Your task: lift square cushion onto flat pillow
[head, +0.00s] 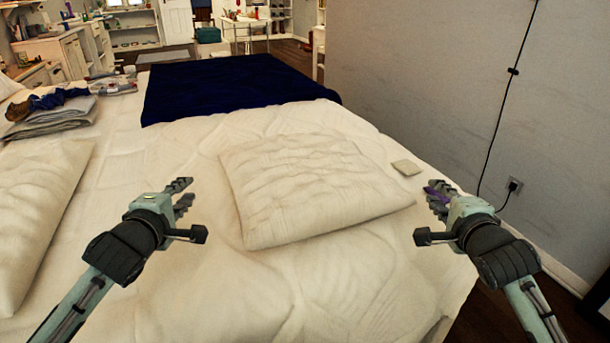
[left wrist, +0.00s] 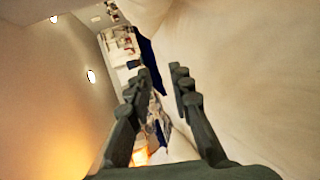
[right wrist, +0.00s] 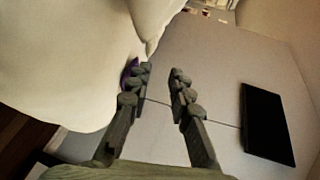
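A square, off-white, wrinkled cushion (head: 310,187) lies on the bed in the middle of the head view. A flat off-white pillow (head: 38,205) lies at the left, partly cut off by the frame edge. My left gripper (head: 184,194) is open and empty, above the bed between the pillow and the cushion. My right gripper (head: 436,196) is open, just off the cushion's right side by the bed edge. A small purple thing (right wrist: 131,72) shows beside its fingers; I cannot tell whether they touch it. Neither gripper visibly touches the cushion.
A small beige square (head: 406,167) lies right of the cushion. A navy blanket (head: 225,84) covers the bed's far end. Folded grey cloths (head: 50,118) are at the far left. A grey wall (head: 430,90) with a cable stands right of the bed. Bare bed (head: 330,290) lies in front of the cushion.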

